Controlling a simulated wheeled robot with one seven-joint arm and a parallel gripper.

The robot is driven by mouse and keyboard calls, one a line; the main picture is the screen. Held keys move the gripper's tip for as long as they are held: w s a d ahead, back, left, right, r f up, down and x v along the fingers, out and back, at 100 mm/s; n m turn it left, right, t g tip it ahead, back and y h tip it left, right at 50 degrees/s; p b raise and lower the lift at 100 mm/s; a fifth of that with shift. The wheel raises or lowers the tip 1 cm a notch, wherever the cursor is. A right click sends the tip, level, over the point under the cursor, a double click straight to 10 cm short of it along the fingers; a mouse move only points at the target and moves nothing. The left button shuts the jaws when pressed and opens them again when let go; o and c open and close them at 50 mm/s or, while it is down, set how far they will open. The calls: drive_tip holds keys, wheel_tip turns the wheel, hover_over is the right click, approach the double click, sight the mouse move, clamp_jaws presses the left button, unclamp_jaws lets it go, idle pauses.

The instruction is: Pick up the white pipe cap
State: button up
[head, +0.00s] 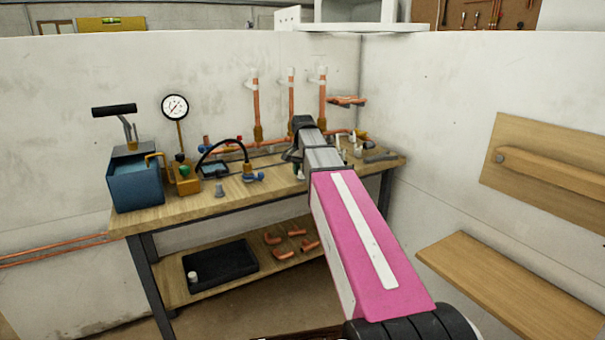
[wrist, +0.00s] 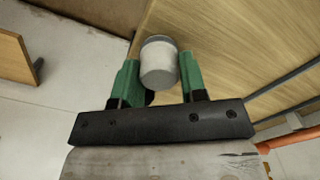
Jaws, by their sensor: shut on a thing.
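The white pipe cap (wrist: 158,68) is a short pale cylinder with a grey band at its far end. In the wrist view it sits between the two green fingers of my gripper (wrist: 157,76). My gripper is shut on it. Wooden surface lies behind the cap; whether the cap touches it I cannot tell. In the head view my arm reaches over the right part of the workbench (head: 160,214) and hides most of the gripper and the held cap.
A blue box with a handle (head: 136,183), a pressure gauge (head: 175,107) and fittings stand on the bench. Copper pipes (head: 256,108) rise behind it. On the lower shelf, a black tray (head: 228,266) holds a small white cylinder (head: 193,277); copper fittings lie beside it. Wooden boards (head: 510,285) are at right.

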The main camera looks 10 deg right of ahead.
drive_tip(key=shift+r, duration=0.5)
drive_tip(key=r, duration=0.3)
drive_tip(key=shift+s+a+r, duration=0.25)
drive_tip(key=shift+s+a, duration=0.05)
drive_tip(key=shift+s, duration=0.1)
drive_tip(key=s+a+r, duration=0.7)
drive_tip(key=r, duration=0.4)
drive_tip(key=shift+s+a+r, duration=0.15)
drive_tip(key=shift+s+r, duration=0.05)
drive_tip(key=shift+s, duration=0.2)
